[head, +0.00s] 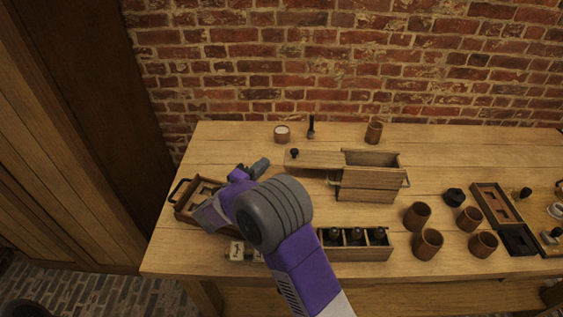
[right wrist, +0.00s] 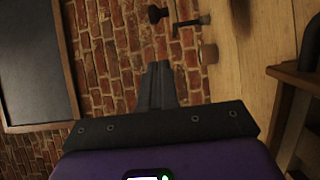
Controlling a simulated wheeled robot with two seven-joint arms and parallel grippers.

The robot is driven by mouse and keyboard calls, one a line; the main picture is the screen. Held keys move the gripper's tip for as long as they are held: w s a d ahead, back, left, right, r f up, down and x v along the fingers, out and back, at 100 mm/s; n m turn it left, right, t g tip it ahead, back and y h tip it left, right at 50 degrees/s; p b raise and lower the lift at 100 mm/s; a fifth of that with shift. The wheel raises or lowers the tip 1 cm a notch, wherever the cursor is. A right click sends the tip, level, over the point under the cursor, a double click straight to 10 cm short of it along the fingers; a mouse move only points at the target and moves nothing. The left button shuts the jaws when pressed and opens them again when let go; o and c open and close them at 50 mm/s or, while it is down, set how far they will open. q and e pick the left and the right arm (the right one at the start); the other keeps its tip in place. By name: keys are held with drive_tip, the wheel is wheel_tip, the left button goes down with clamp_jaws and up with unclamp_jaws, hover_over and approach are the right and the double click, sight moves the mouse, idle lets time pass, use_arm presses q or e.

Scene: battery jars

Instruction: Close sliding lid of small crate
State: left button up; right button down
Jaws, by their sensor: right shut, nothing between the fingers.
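The small wooden crate (head: 368,188) stands on the table right of centre in the head view, with metal handles at its sides. Its flat lid (head: 318,159) sticks out to the left, with a black knob (head: 294,153) near its left end. The crate's top shows open at the right. My right gripper (head: 260,165) is left of the lid's knob, apart from it. Its fingers (right wrist: 160,86) are together and empty in the right wrist view. My left gripper is not in view.
A wooden tray (head: 181,207) lies at the left, partly behind my right arm. A bottle rack (head: 352,254) stands in front of the crate. Several brown cups (head: 427,243) stand right. A white-topped jar (head: 282,134), black upright tool (head: 311,128) and cup (head: 374,132) stand behind.

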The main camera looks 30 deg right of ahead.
use_arm(q)
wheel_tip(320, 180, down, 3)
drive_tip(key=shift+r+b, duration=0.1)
drive_tip(key=shift+b, duration=1.05)
use_arm(e)
drive_tip(key=d, duration=0.7)
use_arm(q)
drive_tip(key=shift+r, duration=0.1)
